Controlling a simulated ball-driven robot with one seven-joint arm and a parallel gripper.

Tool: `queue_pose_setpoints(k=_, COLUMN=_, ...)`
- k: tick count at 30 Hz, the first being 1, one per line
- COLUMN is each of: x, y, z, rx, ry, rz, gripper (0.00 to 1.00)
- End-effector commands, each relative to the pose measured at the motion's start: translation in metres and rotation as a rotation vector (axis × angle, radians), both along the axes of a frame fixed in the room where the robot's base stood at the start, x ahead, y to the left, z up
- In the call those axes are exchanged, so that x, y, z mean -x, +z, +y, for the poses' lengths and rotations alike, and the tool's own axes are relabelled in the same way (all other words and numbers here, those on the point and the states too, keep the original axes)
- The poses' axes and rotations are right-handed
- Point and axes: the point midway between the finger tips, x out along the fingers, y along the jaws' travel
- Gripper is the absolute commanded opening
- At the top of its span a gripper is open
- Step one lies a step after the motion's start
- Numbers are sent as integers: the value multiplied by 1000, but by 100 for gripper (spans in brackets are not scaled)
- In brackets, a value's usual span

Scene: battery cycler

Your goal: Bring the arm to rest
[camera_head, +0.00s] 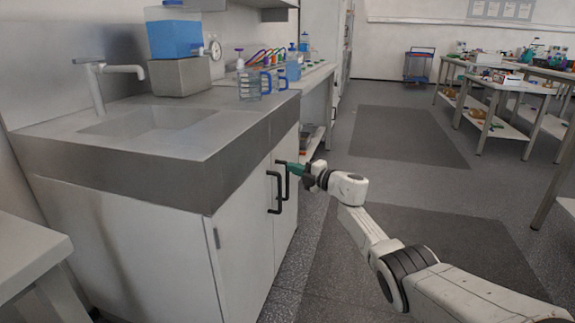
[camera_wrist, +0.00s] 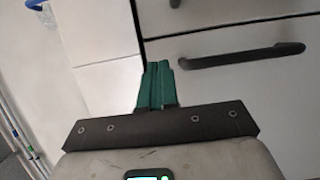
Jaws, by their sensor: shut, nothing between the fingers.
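My gripper (camera_head: 281,163) has green fingers and is near the black handles on the front of the white sink cabinet (camera_head: 243,255). It also shows in the wrist view (camera_wrist: 158,75), with its green fingers together and nothing held. In the wrist view the fingers point at the white cabinet front beside a black handle (camera_wrist: 242,55); I cannot tell whether they touch it. My arm (camera_head: 375,240) reaches in from the lower right, stretched out over the floor toward the cabinet.
A sink counter (camera_head: 120,150) with a tap (camera_head: 100,85) stands at the left. White tables (camera_head: 492,85) with lab items stand at the far right. Dark mats (camera_head: 405,135) lie on the open floor between.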

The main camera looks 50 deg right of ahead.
Motion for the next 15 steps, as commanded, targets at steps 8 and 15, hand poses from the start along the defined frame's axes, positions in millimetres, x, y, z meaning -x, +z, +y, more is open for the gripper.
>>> queue_pose_setpoints(k=8, x=43, y=2, z=-17, rx=-1, ry=-4, rz=0, gripper=0)
queue_pose_setpoints(k=15, x=65, y=1, z=-25, rx=-1, ry=-3, rz=-1, gripper=0)
